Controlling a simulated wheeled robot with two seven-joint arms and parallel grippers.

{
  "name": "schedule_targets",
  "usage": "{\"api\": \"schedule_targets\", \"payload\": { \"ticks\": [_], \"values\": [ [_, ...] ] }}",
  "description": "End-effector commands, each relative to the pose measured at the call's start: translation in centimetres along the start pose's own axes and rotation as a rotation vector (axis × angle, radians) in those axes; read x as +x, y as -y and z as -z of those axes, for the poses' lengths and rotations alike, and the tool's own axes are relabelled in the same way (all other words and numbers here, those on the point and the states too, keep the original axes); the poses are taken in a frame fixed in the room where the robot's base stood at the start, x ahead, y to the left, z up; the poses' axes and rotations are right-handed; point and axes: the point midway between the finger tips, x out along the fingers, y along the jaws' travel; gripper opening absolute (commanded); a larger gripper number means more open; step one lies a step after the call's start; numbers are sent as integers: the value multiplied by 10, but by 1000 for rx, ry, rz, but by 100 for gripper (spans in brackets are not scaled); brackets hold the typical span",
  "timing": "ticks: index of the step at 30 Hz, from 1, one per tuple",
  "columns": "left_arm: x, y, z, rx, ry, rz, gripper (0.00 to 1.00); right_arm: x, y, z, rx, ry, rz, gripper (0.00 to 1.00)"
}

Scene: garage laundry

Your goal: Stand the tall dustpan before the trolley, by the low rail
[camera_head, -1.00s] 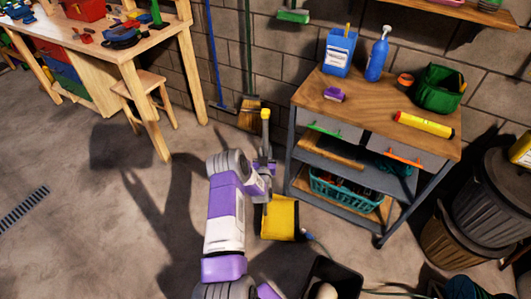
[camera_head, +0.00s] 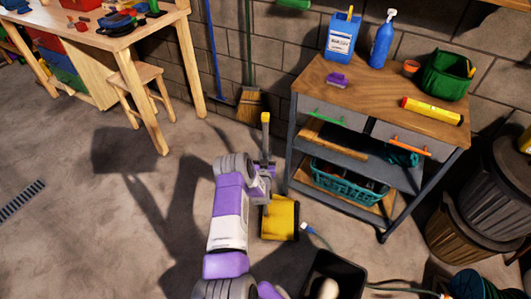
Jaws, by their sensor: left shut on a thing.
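The tall dustpan has a yellow pan (camera_head: 280,219) low by the floor and an upright handle with a yellow tip (camera_head: 265,118). It stands upright just left of the trolley's front. My left gripper (camera_head: 265,168) is shut on the dustpan's handle, and my purple and white left arm hides part of it. I cannot tell whether the pan touches the floor. The trolley (camera_head: 400,95) has a wooden top, drawers and open shelves, with a low shelf edge (camera_head: 340,212) near the floor. My right gripper is not in view.
A black bin (camera_head: 336,272) and a blue-ended hose (camera_head: 310,230) lie just right of and below the pan. Dark trash cans (camera_head: 497,190) stand at the right. A broom (camera_head: 250,105) leans on the wall.

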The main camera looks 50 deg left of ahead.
Motion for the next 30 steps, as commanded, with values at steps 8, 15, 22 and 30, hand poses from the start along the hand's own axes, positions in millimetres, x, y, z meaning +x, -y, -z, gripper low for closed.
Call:
{"api": "schedule_targets", "payload": {
  "ticks": [8,15,22,30],
  "values": [
    [1,0,-1,-1,-6,0,0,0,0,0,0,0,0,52],
    [1,0,-1,-1,-6,0,0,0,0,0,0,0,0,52],
    [1,0,-4,-1,-7,0,30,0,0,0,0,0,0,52],
    [0,0,-5,-1,-3,0,57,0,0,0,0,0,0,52]
  ]
}}
